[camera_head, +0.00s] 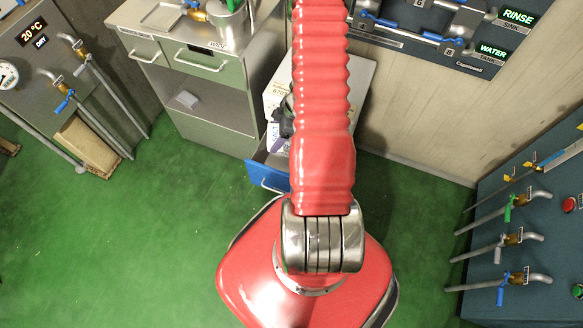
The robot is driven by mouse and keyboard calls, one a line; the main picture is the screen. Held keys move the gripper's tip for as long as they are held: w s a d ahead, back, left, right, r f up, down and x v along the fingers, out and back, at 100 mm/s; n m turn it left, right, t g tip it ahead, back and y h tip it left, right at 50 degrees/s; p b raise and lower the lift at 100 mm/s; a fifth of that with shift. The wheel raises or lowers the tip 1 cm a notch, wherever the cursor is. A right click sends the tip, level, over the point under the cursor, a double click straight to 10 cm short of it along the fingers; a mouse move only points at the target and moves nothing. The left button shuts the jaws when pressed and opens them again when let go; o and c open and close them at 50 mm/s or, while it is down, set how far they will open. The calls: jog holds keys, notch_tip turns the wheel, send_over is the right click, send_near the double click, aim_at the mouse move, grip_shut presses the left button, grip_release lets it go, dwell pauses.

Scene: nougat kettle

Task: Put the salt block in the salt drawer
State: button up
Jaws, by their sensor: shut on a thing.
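The salt block (274,137) is a pale block with dark "SALT" lettering, seen just left of my red arm. My gripper (286,122) shows only as a small dark part at the arm's left edge, at the block. It is shut on the block; the fingertips are mostly hidden by the arm. The blue salt drawer (262,174) is pulled open low in the cabinet, just below the block in the picture. Its right part and most of its inside are hidden by the arm. I cannot tell whether the block is above the drawer or inside it.
A white box-like unit (359,85) stands behind the arm. A grey-green cabinet (205,100) with handles and an open shelf is on the left. Valve panels stand at the far left, back right and right (520,235). Green floor (130,230) is clear on both sides.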

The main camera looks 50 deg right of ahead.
notch_tip(320, 180, down, 24)
jog(key=shift+r, duration=0.1)
dwell(0.9)
jog(key=shift+f, duration=0.2)
jog(key=shift+f, duration=1.75)
jog(key=shift+f, duration=0.1)
jog(key=o, duration=1.3)
jog(key=shift+o, duration=0.2)
jog(key=v, duration=0.7)
jog(key=shift+r, duration=0.35)
jog(key=shift+s+d, duration=0.1)
jog(key=shift+s, duration=0.05)
